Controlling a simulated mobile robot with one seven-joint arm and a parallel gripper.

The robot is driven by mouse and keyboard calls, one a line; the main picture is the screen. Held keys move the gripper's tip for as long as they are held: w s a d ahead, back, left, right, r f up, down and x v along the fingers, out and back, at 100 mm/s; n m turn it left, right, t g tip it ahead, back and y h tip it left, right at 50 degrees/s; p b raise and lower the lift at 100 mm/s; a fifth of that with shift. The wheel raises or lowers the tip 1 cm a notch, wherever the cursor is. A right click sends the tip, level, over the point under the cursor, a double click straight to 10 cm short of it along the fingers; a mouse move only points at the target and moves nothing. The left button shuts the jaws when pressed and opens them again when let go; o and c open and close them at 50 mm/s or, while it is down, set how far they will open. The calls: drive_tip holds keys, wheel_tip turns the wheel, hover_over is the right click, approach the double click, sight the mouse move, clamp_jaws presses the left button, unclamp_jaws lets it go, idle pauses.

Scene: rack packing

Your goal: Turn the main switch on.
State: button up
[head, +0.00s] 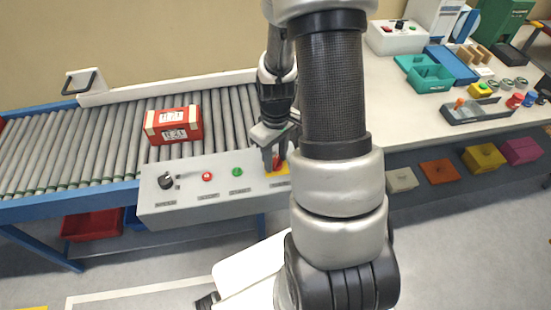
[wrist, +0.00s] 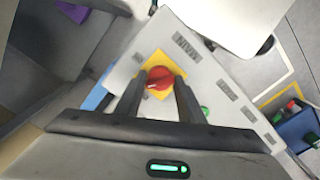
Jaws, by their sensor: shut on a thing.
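The red rotary switch (wrist: 159,76) sits on a yellow plate (wrist: 149,60) at one end of the grey control panel (wrist: 190,65). In the wrist view a small white mark shows on the knob's lower left. In the head view the switch (head: 277,164) is partly hidden by my gripper and arm. My gripper (head: 272,158) points down over it, and its two fingers (wrist: 160,88) are closed on either side of the red knob.
On the same panel are a black knob (head: 166,182), a red button (head: 207,176) and a green button (head: 237,172). A red box (head: 173,125) lies on the roller conveyor (head: 105,140) behind. A white table (head: 400,125) with trays and parts stands at right.

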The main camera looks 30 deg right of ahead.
sight(276, 160)
drive_tip(key=m+b, duration=0.1)
drive_tip(key=m, duration=0.4)
drive_tip(key=shift+m, duration=0.3)
drive_tip(key=m, duration=0.5)
drive_tip(key=shift+m, duration=0.3)
drive_tip(key=o, duration=1)
drive_tip(key=shift+c, duration=0.2)
drive_tip(key=shift+r, duration=0.1)
wheel_tip(276, 160, up, 17)
drive_tip(key=p, duration=0.2)
drive_tip(key=shift+r+p, duration=0.15)
drive_tip(key=shift+p, duration=0.2)
